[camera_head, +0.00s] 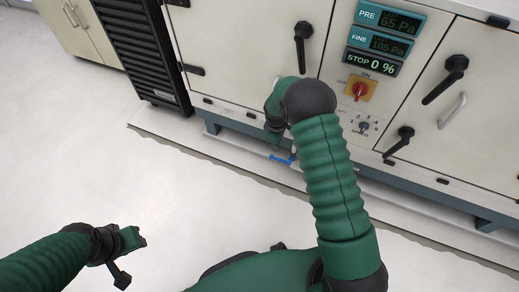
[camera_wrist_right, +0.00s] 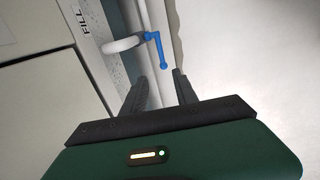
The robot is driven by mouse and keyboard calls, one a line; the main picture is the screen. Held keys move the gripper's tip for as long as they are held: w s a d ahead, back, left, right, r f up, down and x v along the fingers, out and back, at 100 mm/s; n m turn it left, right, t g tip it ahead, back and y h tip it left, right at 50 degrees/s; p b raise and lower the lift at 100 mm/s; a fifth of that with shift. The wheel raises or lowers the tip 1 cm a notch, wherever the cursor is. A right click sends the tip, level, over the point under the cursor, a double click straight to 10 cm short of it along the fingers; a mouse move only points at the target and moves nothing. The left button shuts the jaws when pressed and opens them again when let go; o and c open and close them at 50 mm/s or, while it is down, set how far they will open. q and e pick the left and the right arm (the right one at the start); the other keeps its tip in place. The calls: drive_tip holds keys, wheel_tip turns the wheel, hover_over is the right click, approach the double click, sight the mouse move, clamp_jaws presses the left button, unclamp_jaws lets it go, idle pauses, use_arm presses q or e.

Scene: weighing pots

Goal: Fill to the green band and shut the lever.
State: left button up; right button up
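A blue lever (camera_wrist_right: 158,50) sits beside a white rounded fitting (camera_wrist_right: 122,44) in the right wrist view, near a FILL label (camera_wrist_right: 82,26). In the head view the blue lever (camera_head: 281,159) shows low at the cabinet's foot. My right gripper (camera_wrist_right: 162,88) is open, its two fingers apart with nothing between them; the lever lies just beyond the fingertips, apart from them. In the head view my right arm largely hides that gripper. I see no green band.
The pale cabinet (camera_head: 240,50) carries PRE, FINE and STOP displays (camera_head: 377,58), the last reading 0 %. A red knob (camera_head: 359,90) and black handles (camera_head: 303,45) stick out from its front. A black slatted unit (camera_head: 145,50) stands left. The floor in front is clear.

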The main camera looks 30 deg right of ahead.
drive_tip(key=f+b, duration=0.3)
drive_tip(key=f, duration=0.2)
drive_tip(key=w+d+f+b, duration=0.1)
drive_tip(key=f+b, duration=0.2)
drive_tip(key=f, duration=0.2)
drive_tip(key=d+f+b, duration=0.1)
drive_tip(key=f+b, duration=0.2)
drive_tip(key=f, duration=0.3)
drive_tip(key=shift+w, duration=0.35)
drive_tip(key=shift+r, duration=0.1)
clamp_jaws()
